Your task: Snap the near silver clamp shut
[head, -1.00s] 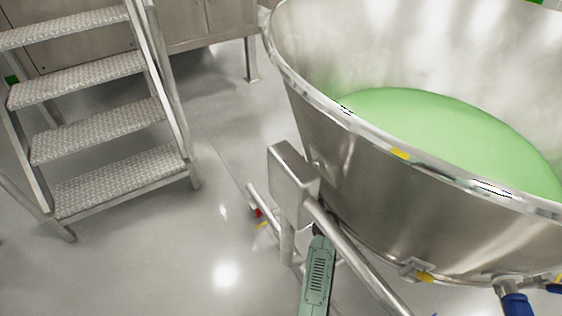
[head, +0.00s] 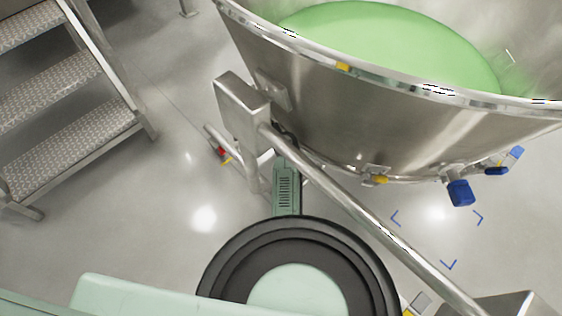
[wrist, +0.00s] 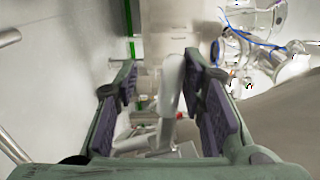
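A small silver clamp-like fitting with a yellow tip (head: 374,174) sits on the lower edge of the steel bowl (head: 330,110) in the head view. It is too small to tell whether it is open or shut, or if it is the near clamp. My gripper (wrist: 160,72) is open in the wrist view, its purple-padded fingers apart. A pale grey bar (wrist: 171,88) shows between the fingers; I cannot tell how far beyond them it is. No clamp is clearly seen in the wrist view. In the head view the fingertips are hidden.
A long steel rail (head: 365,215) slopes from a boxy steel post (head: 240,110) across my arm's area. Blue-handled valves (head: 460,192) hang under the bowl, which holds green material (head: 400,40). Steps (head: 70,120) stand left. Blue corner marks (head: 449,264) lie on open floor.

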